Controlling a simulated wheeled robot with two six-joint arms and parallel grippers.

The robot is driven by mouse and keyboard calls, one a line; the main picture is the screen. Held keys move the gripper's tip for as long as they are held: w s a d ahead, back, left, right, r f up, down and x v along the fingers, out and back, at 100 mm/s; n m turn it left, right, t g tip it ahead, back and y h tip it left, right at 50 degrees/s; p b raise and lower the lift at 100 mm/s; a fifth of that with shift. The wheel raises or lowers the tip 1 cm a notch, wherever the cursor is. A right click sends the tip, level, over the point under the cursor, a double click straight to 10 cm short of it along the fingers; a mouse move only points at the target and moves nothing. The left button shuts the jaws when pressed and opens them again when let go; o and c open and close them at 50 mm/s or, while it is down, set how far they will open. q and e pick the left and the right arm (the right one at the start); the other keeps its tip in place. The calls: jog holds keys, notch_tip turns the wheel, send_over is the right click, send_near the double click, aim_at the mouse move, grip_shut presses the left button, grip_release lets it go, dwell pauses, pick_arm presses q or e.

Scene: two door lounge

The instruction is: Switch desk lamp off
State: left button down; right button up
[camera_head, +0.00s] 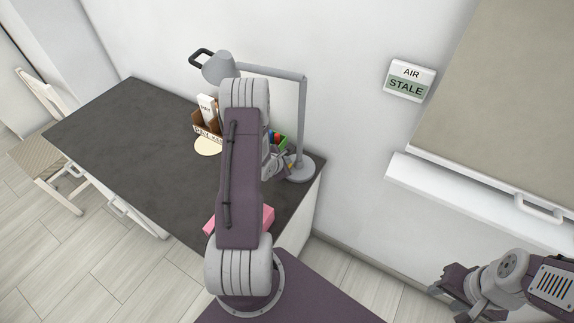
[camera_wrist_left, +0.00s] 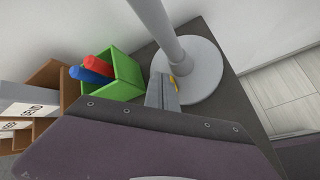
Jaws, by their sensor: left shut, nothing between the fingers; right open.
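A grey desk lamp (camera_head: 302,115) stands at the desk's right end, its round base (camera_head: 302,170) flat on the top. Its head (camera_head: 218,68) hangs over the desk, with a dark loop handle at its end. A pale yellow round patch (camera_head: 208,147) lies on the desk below. My left gripper (camera_head: 285,160) is shut and empty, low beside the base. My right gripper (camera_head: 446,290) is open, off to the right.
A green box (camera_wrist_left: 125,75) with red and blue items stands left of the lamp base. A brown organiser (camera_head: 205,125) with white cartons is further left. A pink item (camera_head: 267,215) lies near the desk's front edge. The desk's left half (camera_head: 120,130) is clear.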

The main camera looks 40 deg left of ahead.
pick_arm(q)
jog(key=shift+f, duration=0.45)
jog(key=shift+r+p, duration=0.5)
jog(key=shift+f, duration=0.1)
notch_tip(320, 180, up, 6)
jog(key=p, duration=0.6)
jog(key=shift+r, duration=0.2)
jog(key=shift+f, duration=0.15)
